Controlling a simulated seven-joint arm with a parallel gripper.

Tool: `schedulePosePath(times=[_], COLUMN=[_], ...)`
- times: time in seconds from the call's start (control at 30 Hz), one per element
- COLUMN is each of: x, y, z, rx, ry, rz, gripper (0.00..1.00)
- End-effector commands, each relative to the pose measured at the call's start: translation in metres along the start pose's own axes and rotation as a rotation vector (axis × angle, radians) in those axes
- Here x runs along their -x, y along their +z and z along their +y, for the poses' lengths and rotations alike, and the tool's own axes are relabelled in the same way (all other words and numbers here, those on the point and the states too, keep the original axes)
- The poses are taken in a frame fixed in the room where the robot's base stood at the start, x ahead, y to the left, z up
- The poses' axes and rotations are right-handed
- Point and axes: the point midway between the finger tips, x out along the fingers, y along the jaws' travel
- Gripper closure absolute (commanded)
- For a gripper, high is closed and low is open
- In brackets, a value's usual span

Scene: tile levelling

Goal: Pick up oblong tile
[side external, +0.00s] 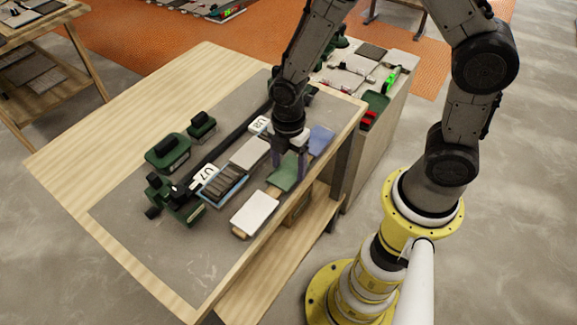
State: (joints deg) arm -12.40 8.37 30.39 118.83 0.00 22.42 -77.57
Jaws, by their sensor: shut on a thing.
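My gripper (289,161) points down over the front right part of the workbench, with its fingers on either side of the far end of a green oblong tile (284,177). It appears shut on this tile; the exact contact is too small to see. Whether the tile is clear of the surface beneath cannot be told. A white oblong tile (255,212) lies nearer the camera on a wooden block. A blue-violet tile (321,140) lies just beyond the gripper. A grey tile (249,153) lies left of the gripper.
A blue-edged tray (237,189) of dark strips stands beside a white card marked U7 (203,174). Green tools (168,152) and a long dark bar (237,139) lie farther left. The bench's near left mat (160,250) is bare. A side cabinet (381,154) adjoins behind.

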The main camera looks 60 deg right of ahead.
Motion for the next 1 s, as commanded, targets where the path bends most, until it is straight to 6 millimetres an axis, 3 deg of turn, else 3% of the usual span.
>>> schedulePosePath(times=[0.27,0.57,0.8,1.0], x=[0.031,0.092,0.112,0.123], y=[0.0,0.011,0.022,0.028], z=[0.001,-0.05,-0.1,-0.125], rx=[0.0,0.0,0.0,0.0], ry=[0.007,0.01,0.005,0.003], rz=[0.001,0.002,0.001,0.001], gripper=[0.57,0.57,0.57,0.57])
